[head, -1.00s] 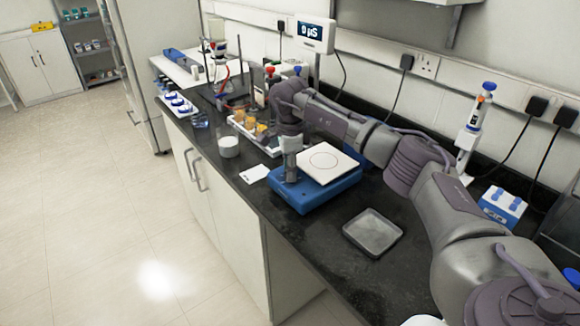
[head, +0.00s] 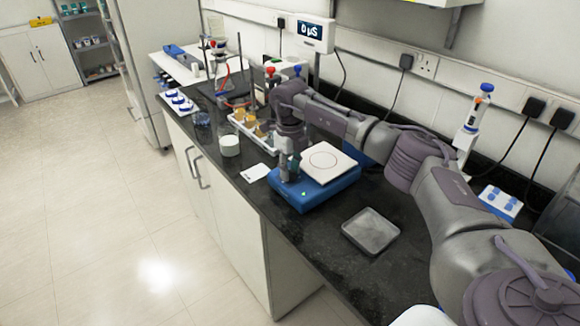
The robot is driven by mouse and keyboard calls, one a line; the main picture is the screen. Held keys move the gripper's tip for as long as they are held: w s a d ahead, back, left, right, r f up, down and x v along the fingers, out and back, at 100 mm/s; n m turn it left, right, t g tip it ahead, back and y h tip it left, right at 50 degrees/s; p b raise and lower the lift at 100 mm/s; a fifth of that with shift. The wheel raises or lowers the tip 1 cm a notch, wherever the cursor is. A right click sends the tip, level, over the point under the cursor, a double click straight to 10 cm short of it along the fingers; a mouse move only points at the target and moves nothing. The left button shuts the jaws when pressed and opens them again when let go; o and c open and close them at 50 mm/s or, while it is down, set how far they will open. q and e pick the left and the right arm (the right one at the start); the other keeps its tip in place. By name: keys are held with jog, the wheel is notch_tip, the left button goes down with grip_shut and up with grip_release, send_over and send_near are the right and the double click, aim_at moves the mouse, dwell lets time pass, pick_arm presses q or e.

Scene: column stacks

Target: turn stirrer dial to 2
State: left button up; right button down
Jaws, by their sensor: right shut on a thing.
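The stirrer (head: 312,188) is a blue box with a square white top plate (head: 328,161) on the black bench. A small green light (head: 304,193) shows on its front edge. My right gripper (head: 288,175) points down at the stirrer's left front corner, with its fingers shut on the dial. The gripper hides the dial and its markings, so its setting cannot be read. My left gripper is not in view.
A grey square tray (head: 371,231) lies in front of the stirrer. A white card (head: 255,173) and a small beaker (head: 229,146) stand to its left, with a rack of amber bottles (head: 254,127) behind. The bench's front edge is close.

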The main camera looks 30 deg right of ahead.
jog(key=m+p, duration=0.1)
jog(key=m, duration=0.4)
jog(key=shift+m, duration=0.3)
jog(key=m+p, duration=0.1)
jog(key=m, duration=0.4)
jog(key=shift+m, duration=0.3)
jog(key=c, duration=0.8)
grip_release()
jog(key=shift+r, duration=0.15)
notch_tip(320, 180, up, 12)
jog(key=shift+f, duration=0.15)
